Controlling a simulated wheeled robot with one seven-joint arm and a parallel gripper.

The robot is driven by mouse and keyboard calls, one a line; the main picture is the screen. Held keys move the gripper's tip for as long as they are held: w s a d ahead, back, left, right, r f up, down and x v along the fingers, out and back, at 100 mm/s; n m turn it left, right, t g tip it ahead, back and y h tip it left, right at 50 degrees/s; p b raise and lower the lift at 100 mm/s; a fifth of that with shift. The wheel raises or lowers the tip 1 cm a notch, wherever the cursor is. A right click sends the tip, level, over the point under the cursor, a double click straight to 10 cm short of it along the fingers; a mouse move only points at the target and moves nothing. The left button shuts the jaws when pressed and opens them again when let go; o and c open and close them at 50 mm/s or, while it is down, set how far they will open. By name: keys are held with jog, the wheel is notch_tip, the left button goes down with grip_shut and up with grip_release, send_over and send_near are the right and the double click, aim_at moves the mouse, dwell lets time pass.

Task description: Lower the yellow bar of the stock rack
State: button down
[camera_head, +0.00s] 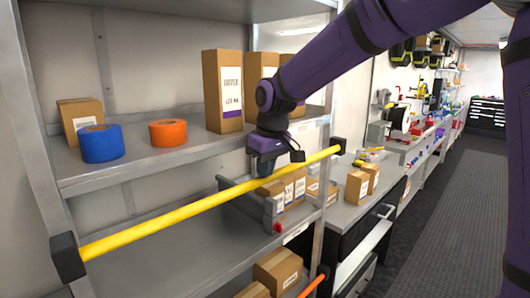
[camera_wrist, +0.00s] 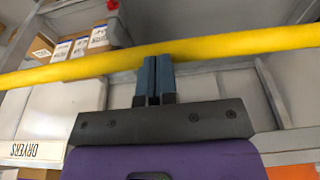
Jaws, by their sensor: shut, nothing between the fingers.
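The yellow bar (camera_head: 180,213) of the stock rack runs across the rack's front, between a black end bracket (camera_head: 68,257) at the near left and another (camera_head: 338,145) at the right. In the wrist view, the bar (camera_wrist: 235,45) crosses the whole picture. My gripper's fingers (camera_wrist: 155,62) are shut together, with nothing between them, and their tips overlap the bar's edge. I cannot tell whether they touch it.
The upper shelf (camera_head: 160,165) holds a blue roll (camera_head: 101,143), an orange roll (camera_head: 168,133) and cartons (camera_head: 223,90). A grey bin (camera_head: 250,207) with small boxes stands on the shelf behind the bar. An orange bar (camera_head: 313,286) shows lower down. The aisle floor (camera_head: 460,220) at right is clear.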

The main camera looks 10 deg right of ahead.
notch_tip(320, 180, down, 20)
jog(key=shift+s, duration=0.15)
jog(key=shift+s+f, duration=0.1)
jog(key=shift+f, duration=0.05)
notch_tip(320, 180, up, 15)
jog(key=s+d, duration=0.2)
jog(key=s+d+r+m+t+h, duration=0.1)
jog(key=s+d+r+m+t, duration=0.15)
jog(key=s+d+r, duration=0.8)
jog(key=s+d+m, duration=0.2)
jog(key=s+d, duration=0.1)
jog(key=s, duration=0.6)
jog(key=s+d+m, duration=0.2)
jog(key=s+d, duration=0.2)
jog(key=s, duration=0.4)
jog(key=shift+s+d+t, duration=0.3)
jog(key=shift+s+t, duration=0.05)
jog(key=shift+t, duration=0.1)
